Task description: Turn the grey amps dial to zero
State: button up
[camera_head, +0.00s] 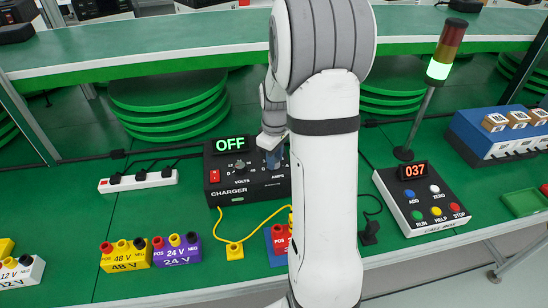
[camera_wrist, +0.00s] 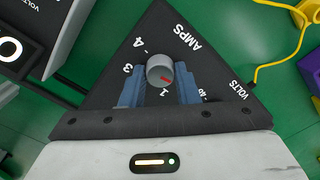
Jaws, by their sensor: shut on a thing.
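The black charger (camera_head: 222,197) stands on the green bench and its display reads OFF. Its grey amps dial (camera_wrist: 160,68) shows in the wrist view, with a red mark on the side towards the printed 1. The numbers 3 and 4 show to the left and above the dial; I cannot see a zero. My gripper (camera_wrist: 160,82) has its two blue fingers on either side of the dial, shut on it. In the head view my gripper (camera_head: 272,155) is at the charger's right part, and my arm hides part of that side.
A volts dial (camera_head: 239,168) and red switch (camera_head: 214,176) sit left on the charger. A yellow cable runs in front of it. Battery blocks (camera_head: 125,257) stand at the front left. A call box (camera_head: 421,203) reading 037 and a signal lamp (camera_head: 440,68) are on the right.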

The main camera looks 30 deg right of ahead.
jog(key=shift+w+r, duration=0.15)
jog(key=o, duration=1)
notch_tip(320, 180, up, 7)
jog(key=shift+r, duration=0.3)
jog(key=shift+a+r, duration=0.1)
jog(key=s+a+r+m+t, duration=0.1)
jog(key=s+a+m, duration=0.1)
jog(key=s+a, duration=0.2)
jog(key=s+a+r+m, duration=0.2)
jog(key=s+a, duration=0.3)
jog(key=s, duration=0.4)
jog(key=s+a+r+m+t, duration=0.1)
jog(key=s+a+r+m, duration=0.1)
jog(key=s+a, duration=0.3)
jog(key=shift+s+t+p, duration=0.3)
jog(key=shift+s+p, duration=0.1)
jog(key=shift+s, duration=0.5)
